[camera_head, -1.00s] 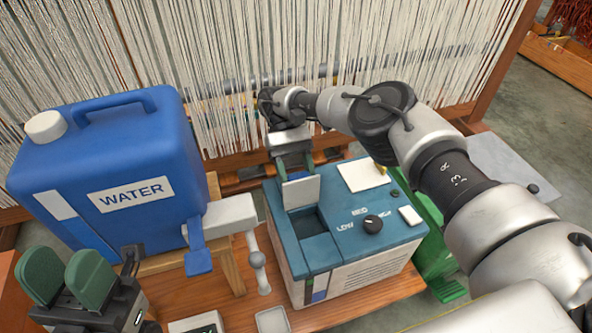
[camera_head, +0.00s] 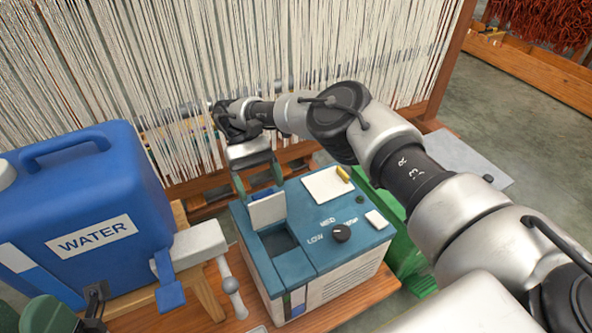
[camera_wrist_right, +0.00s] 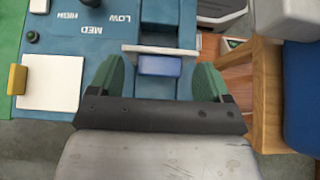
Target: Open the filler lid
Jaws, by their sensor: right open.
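The filler lid (camera_head: 267,211) is a pale flap standing upright at the back edge of the dark square filler opening (camera_head: 280,243) in the teal-topped machine (camera_head: 325,255). The opening in front of it is uncovered. My right gripper (camera_head: 257,182) is open just behind the lid, its green fingers apart. In the right wrist view the lid (camera_wrist_right: 150,50) shows edge-on, with a blue block (camera_wrist_right: 160,66) on it between the open fingers (camera_wrist_right: 158,80). I cannot tell if they touch it. My left gripper (camera_head: 27,316) is partly cut off at the lower left, its green pads apart.
A blue water jug (camera_head: 90,205) stands left of the machine, with its tap (camera_head: 170,285) in front. The machine's top has a dial (camera_head: 341,233), a white card (camera_head: 327,184) and a yellow piece (camera_head: 344,174). Hanging threads (camera_head: 270,70) stand close behind. A green crate (camera_head: 405,250) is at right.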

